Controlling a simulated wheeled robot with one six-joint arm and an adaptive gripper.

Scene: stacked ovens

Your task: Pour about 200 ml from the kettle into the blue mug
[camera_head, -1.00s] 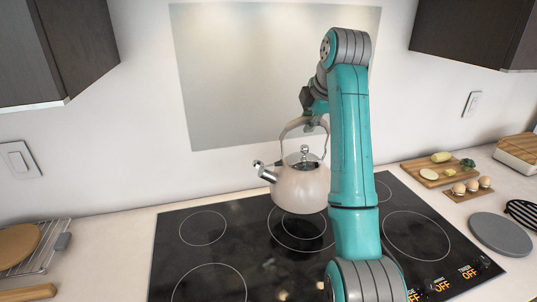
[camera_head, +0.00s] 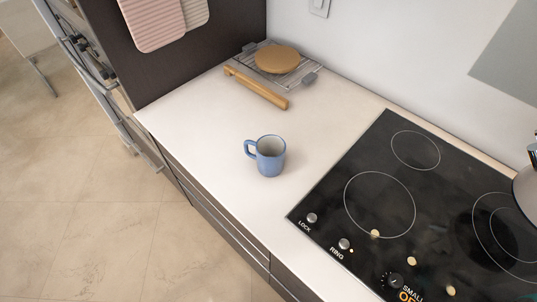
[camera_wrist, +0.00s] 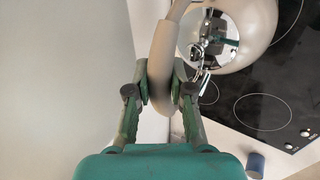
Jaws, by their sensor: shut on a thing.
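The blue mug (camera_head: 269,162) stands upright on the white counter left of the hob, its handle toward the left. It also shows at the bottom right of the wrist view (camera_wrist: 256,165). The pale kettle (camera_head: 526,190) is cut off by the right edge of the head view. In the wrist view its round body (camera_wrist: 258,28) and metal lid are at the top, over the hob. My gripper (camera_wrist: 160,82) is shut on the kettle's handle (camera_wrist: 163,50). I cannot tell whether the kettle's base touches the hob. The inside of the kettle is hidden.
The black hob (camera_head: 408,235) has knobs along its front edge. A wire rack (camera_head: 300,75) with a round board (camera_head: 277,59) and a rolling pin (camera_head: 258,88) lie behind the mug. A dark cabinet (camera_head: 200,50) stands at the left. The counter around the mug is clear.

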